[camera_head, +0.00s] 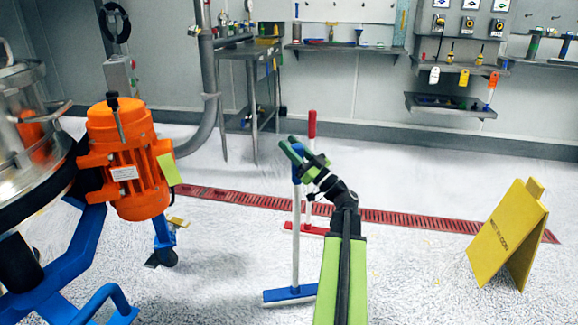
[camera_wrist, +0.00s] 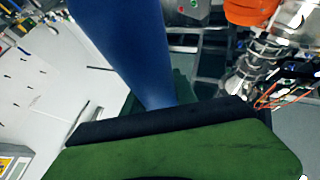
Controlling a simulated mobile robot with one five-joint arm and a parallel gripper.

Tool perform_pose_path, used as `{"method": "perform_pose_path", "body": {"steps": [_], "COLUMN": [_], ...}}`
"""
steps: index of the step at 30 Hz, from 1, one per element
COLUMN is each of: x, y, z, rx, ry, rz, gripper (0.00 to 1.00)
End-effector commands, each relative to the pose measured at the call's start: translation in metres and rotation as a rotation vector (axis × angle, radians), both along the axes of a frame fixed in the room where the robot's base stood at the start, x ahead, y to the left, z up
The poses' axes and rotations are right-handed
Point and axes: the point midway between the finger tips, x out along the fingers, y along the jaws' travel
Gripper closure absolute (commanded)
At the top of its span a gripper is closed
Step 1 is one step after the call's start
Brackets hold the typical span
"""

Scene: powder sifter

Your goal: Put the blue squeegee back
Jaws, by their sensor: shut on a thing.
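The blue squeegee (camera_head: 296,232) has a pale pole, a blue grip at the top and a blue head (camera_head: 290,294) low near the floor. It stands about upright. My gripper (camera_head: 299,156) is shut on the blue grip near its top. In the wrist view the blue grip (camera_wrist: 125,45) runs up from behind the green and black finger (camera_wrist: 170,145). I cannot tell whether the head touches the floor. A red squeegee (camera_head: 312,128) stands just behind, its red head (camera_head: 308,229) near the drain; my gripper and arm hide part of it.
A red drain grate (camera_head: 400,217) crosses the floor. A yellow wet-floor sign (camera_head: 508,235) stands at the right. The sifter with its orange motor (camera_head: 128,155) and blue frame fills the left. Wall shelves (camera_head: 345,47) and a grey bench (camera_head: 250,50) are at the back.

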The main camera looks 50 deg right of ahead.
Motion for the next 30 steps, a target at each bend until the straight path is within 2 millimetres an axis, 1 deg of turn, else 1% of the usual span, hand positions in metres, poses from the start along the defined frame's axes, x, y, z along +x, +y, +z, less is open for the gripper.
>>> {"method": "perform_pose_path", "body": {"steps": [5, 8, 12, 14, 22, 26, 27, 30], "x": [0.001, 0.001, 0.001, 0.001, 0.001, 0.001, 0.001, 0.001], "y": [0.001, 0.000, 0.000, 0.000, 0.000, 0.000, 0.000, 0.000], "z": [-0.001, -0.012, -0.036, -0.042, -0.040, -0.044, -0.044, -0.043], "rx": [0.001, 0.000, 0.000, 0.000, 0.000, 0.000, -0.001, -0.001], "ry": [-0.002, -0.002, -0.002, -0.002, -0.002, -0.002, 0.000, 0.000], "rz": [-0.001, 0.000, 0.000, 0.000, 0.000, 0.000, -0.001, -0.001], "gripper": [1.00, 1.00, 1.00, 1.00, 1.00, 1.00, 0.64, 0.51]}}
